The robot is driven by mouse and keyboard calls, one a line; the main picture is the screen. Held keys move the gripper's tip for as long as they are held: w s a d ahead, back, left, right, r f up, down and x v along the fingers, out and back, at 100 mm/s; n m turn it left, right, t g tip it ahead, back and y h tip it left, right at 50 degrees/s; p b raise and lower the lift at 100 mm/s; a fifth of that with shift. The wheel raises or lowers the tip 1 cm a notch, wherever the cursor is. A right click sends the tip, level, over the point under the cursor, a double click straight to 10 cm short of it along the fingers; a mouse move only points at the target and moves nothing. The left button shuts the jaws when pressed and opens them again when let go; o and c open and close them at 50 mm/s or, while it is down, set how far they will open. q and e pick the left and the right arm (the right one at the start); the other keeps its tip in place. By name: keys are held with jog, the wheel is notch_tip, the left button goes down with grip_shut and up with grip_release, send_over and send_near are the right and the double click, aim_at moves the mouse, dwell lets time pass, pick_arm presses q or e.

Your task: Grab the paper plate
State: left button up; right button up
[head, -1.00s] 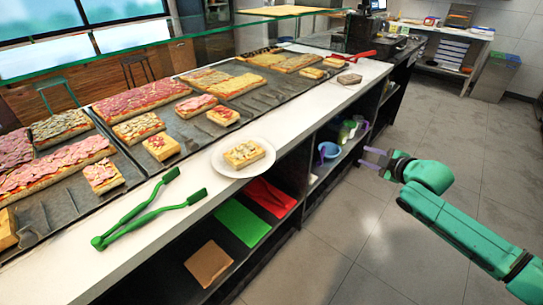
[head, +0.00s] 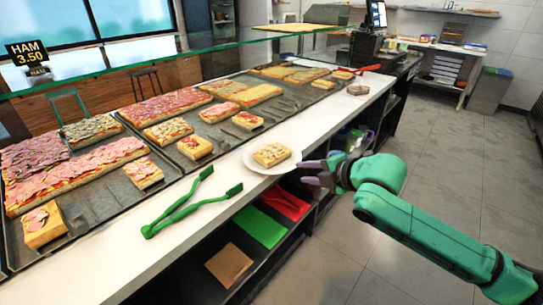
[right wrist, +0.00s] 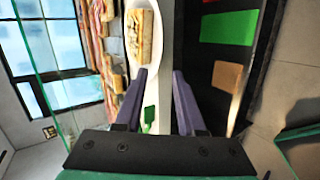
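The white paper plate (head: 250,161) lies on the counter near its front edge, with a square pizza slice (head: 271,155) on it. My right gripper (head: 314,172) is at the plate's right side, over the counter's front edge, with its purple fingers spread and pointing toward the plate. In the right wrist view the open fingers (right wrist: 160,75) are below the slice (right wrist: 140,35), and the space between them looks empty. I cannot tell whether a fingertip touches the plate's rim. My left gripper is not in view.
Green tongs (head: 190,205) lie on the white counter (head: 130,262) left of the plate. Dark trays with several pizzas (head: 165,106) fill the back, under a glass shelf (head: 190,63). Shelves below hold a green board (head: 259,227) and a red one (head: 286,203). Open floor lies right.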

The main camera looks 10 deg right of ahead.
aim_at(288, 170)
jog(key=p+x, duration=0.1)
jog(key=x, duration=0.5)
jog(key=shift+w, duration=0.35)
jog(key=shift+w+a+f, duration=0.1)
jog(key=shift+w+f, duration=0.2)
jog(key=shift+f, duration=0.05)
jog(key=shift+s, duration=0.1)
grip_shut()
